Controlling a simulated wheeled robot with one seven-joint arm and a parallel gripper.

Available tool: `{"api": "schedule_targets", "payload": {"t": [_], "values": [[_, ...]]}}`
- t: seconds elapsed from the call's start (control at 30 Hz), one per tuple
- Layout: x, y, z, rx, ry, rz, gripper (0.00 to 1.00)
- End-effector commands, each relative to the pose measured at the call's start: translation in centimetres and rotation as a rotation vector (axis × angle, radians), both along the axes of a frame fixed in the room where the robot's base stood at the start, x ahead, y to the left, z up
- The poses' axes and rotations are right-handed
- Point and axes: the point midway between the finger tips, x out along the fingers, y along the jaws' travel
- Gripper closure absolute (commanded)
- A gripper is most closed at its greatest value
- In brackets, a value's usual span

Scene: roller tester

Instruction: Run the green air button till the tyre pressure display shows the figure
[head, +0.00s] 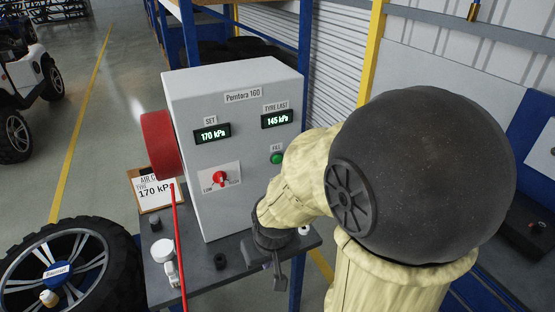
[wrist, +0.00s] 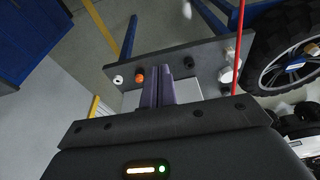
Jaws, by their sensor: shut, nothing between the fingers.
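The grey cabinet (head: 232,120) stands on a dark bench in the head view. Its SET display (head: 211,134) reads 170 kPa. Its second display (head: 278,119), labelled TYRE with a second word that seems to be LAST, reads 145 kPa. The green button (head: 277,158) labelled FILL is on the right of the front face, just above my arm. My gripper (head: 277,278) is low in front of the cabinet, below the button and apart from it, pointing down. In the wrist view its fingers (wrist: 160,82) are together and empty.
A red knob (head: 219,179) sits on the cabinet's face. A card (head: 155,190) reading 170 kPa stands at left. A red hose (head: 180,245) and white gauge (head: 168,262) are at the bench's left. A wheel (head: 65,270) lies at lower left. An orange piece (wrist: 139,75) is beside my fingers.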

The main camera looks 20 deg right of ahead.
Motion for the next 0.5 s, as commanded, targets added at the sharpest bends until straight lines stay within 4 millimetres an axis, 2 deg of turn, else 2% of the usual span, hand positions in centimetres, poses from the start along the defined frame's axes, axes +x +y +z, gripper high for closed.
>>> {"api": "schedule_targets", "payload": {"t": [0.17,0.27,0.37,0.5], "values": [[0.2,0.0,0.1,0.002,-0.004,-0.004,1.00],[1.3,0.0,0.1,0.010,-0.017,-0.023,1.00],[3.2,-0.3,0.1,0.019,-0.047,-0.062,1.00],[7.1,-1.2,-0.4,0.015,-0.117,-0.147,1.00]]}}
